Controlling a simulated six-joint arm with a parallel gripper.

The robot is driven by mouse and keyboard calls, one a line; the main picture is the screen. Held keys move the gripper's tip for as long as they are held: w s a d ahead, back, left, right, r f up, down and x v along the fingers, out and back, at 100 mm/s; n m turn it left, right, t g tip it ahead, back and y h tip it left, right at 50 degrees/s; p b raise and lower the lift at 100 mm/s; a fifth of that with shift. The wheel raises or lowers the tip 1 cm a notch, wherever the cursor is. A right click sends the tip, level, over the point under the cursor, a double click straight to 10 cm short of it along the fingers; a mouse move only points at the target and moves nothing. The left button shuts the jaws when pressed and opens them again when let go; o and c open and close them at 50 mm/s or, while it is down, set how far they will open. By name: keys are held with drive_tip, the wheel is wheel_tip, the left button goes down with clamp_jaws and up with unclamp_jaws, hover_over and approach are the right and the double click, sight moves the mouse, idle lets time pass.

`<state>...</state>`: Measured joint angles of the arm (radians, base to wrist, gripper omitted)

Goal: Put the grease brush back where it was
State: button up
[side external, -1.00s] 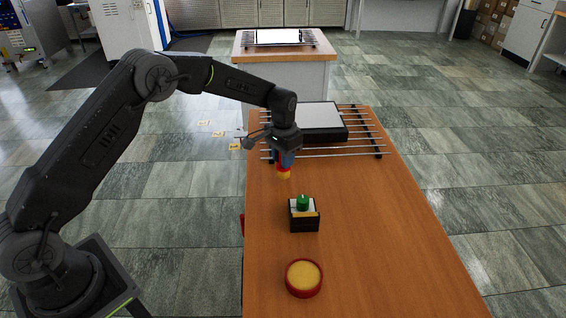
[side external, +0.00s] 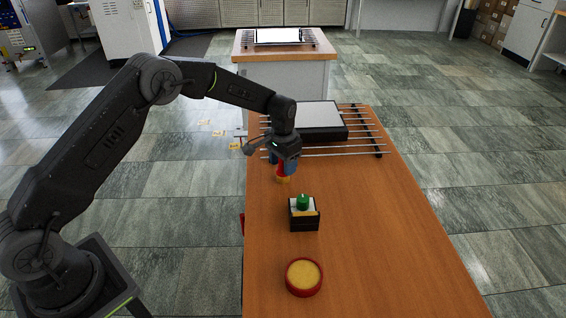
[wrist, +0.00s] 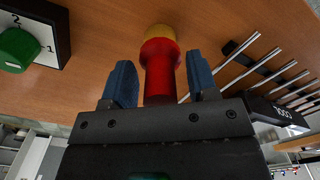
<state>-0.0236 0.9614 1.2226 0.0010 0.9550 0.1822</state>
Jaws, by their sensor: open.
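The grease brush (side external: 282,172) has a red handle and a yellow end pointing down. It appears to stand upright on the wooden table, just in front of the metal rack; its contact with the table is too small to be sure of. My gripper (side external: 283,162) is over it. In the wrist view the brush (wrist: 159,65) is between the two blue fingers of my gripper (wrist: 160,85). The fingers are open, with a gap on each side of the handle. The upper end of the handle is hidden by the gripper body.
A dial block with a green knob (side external: 303,202) stands in front of the brush. A round red dish with a yellow filling (side external: 304,277) is nearer the camera. Behind is a rod rack (side external: 362,140) with a dark, light-topped plate (side external: 320,115). The table's right side is clear.

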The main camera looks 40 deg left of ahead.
wheel_tip(320, 180, up, 12)
drive_tip(key=shift+f, duration=0.2)
drive_tip(key=s+r+t, duration=0.3)
drive_tip(key=s+r, duration=1.2)
drive_tip(key=s, duration=0.1)
drive_tip(key=s+d+f+n+t, duration=0.1)
drive_tip(key=s+f+t, duration=0.1)
drive_tip(key=s, duration=1.7)
drive_tip(key=shift+s+d+n+t, duration=0.2)
drive_tip(key=shift+s+n+t, duration=0.1)
drive_tip(key=shift+n, duration=0.1)
drive_tip(key=shift+w, duration=0.1)
